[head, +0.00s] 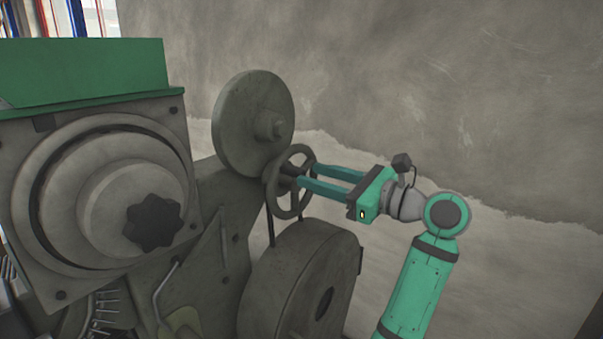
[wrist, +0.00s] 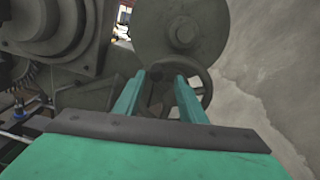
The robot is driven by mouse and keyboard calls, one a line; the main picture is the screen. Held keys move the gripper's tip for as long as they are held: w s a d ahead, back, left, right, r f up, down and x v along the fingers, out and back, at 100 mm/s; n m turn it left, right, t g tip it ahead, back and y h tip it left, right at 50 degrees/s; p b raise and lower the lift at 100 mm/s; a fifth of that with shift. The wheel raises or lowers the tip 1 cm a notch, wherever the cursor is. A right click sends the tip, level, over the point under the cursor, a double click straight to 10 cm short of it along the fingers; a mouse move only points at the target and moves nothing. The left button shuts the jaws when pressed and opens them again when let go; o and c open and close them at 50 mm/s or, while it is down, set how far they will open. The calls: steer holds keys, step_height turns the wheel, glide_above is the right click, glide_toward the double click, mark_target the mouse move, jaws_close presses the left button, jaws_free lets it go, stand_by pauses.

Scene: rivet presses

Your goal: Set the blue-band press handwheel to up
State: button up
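The handwheel (head: 270,194) is a small grey spoked wheel on the side of the grey press, below a large round disc. It also shows in the wrist view (wrist: 208,91), partly hidden behind the fingers. My gripper (head: 306,176) reaches it from the right, with its two teal fingers apart and their tips at the wheel. In the wrist view, my gripper (wrist: 161,76) has a clear gap between its fingers, with the wheel's dark middle showing in it. I cannot tell whether the fingers touch a spoke or the rim. No blue band shows on this press.
The large disc (head: 253,122) stands just above the wheel, and a round drum housing (head: 305,281) lies just below it. The press body (head: 102,205) with a dark star knob (head: 153,222) fills the left. Bare wall (head: 480,100) lies behind; the right side is free.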

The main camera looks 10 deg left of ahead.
steer(key=shift+v, duration=2.4)
